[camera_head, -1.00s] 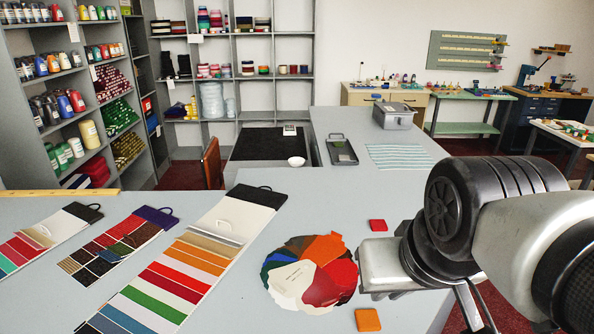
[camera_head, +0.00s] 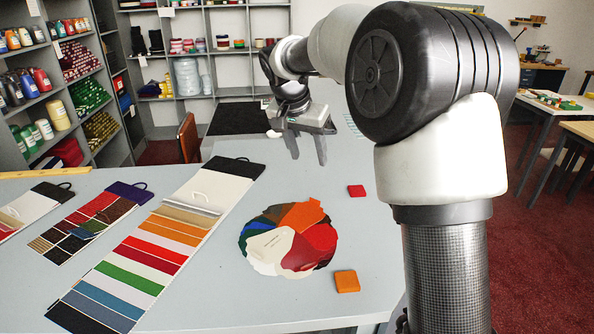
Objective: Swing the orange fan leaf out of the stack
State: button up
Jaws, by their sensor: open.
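The fan of swatch leaves (camera_head: 262,262) lies flat on the grey counter, its leaves spread in a rough circle. The orange fan leaf (camera_head: 302,215) is at the upper right of the fan, between the dark leaves and the red leaf (camera_head: 322,243). Pale leaves cover its lower part. My gripper (camera_head: 307,150) is farther back over the counter, well beyond the fan and apart from it. Its two fingers point down with a gap between them, open and empty.
A red square (camera_head: 356,191) and an orange square (camera_head: 346,281) lie right of the fan. A long swatch card (camera_head: 141,267) and a smaller card (camera_head: 92,219) lie to its left.

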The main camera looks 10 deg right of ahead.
jog(key=m, duration=0.1)
send_over(302, 215)
notch_tip(302, 215, down, 4)
jog(key=x, duration=1.1)
jog(key=s+x, duration=0.1)
jog(key=x, duration=0.5)
jog(key=shift+d+f, duration=0.1)
jog(key=shift+f, duration=0.25)
jog(key=shift+c, duration=0.4)
grip_shut()
